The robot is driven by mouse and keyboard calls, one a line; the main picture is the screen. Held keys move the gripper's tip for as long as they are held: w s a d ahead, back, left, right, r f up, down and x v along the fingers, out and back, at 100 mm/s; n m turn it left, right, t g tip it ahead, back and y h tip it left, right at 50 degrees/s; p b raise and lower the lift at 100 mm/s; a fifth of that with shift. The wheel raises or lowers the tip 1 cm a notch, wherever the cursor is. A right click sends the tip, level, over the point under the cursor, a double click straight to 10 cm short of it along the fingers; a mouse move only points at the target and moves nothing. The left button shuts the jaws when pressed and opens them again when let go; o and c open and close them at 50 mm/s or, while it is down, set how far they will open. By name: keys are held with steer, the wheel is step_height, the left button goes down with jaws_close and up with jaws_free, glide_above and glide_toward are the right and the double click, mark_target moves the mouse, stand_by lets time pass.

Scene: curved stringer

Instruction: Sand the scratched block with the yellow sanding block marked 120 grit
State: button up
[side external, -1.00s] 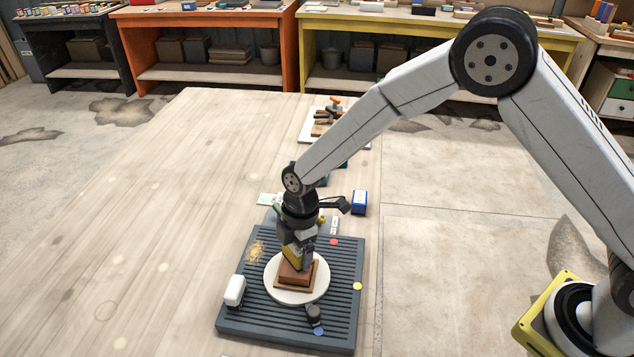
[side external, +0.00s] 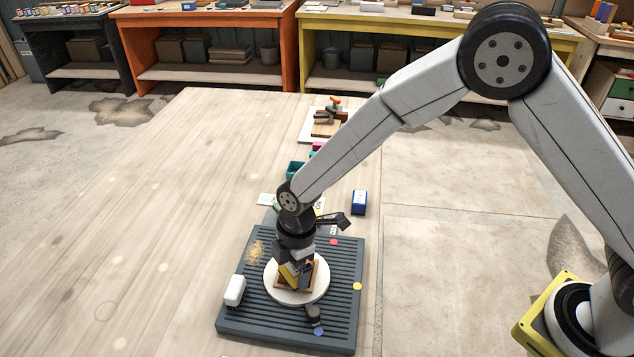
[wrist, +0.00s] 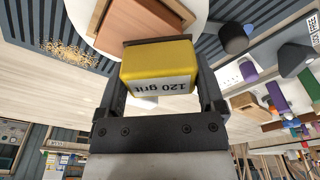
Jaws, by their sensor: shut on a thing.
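My gripper (wrist: 160,98) is shut on the yellow sanding block (wrist: 158,66), whose label reads 120 grit, upside down in the wrist view. In the side external view the yellow block (side external: 289,272) shows in my gripper (side external: 294,270), over the brown wooden block (side external: 312,278). The wooden block sits on a round white disc (side external: 283,294). In the wrist view the brown block (wrist: 142,28) lies just beyond the sanding block; I cannot tell if they touch. No scratches can be made out on its visible part.
The disc stands on a grey slatted mat (side external: 340,300). On the mat are a white rounded object (side external: 235,290), a dark knob-like object (side external: 313,314), sawdust (side external: 256,252) and coloured dots. The table's left side is clear.

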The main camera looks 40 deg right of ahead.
steer(key=shift+w+d, duration=1.95)
steer(key=shift+d, duration=0.05)
steer(key=shift+s+a, duration=2.25)
steer(key=shift+s, duration=0.05)
steer(key=shift+w+r, duration=0.1)
steer(key=shift+r, duration=4.05)
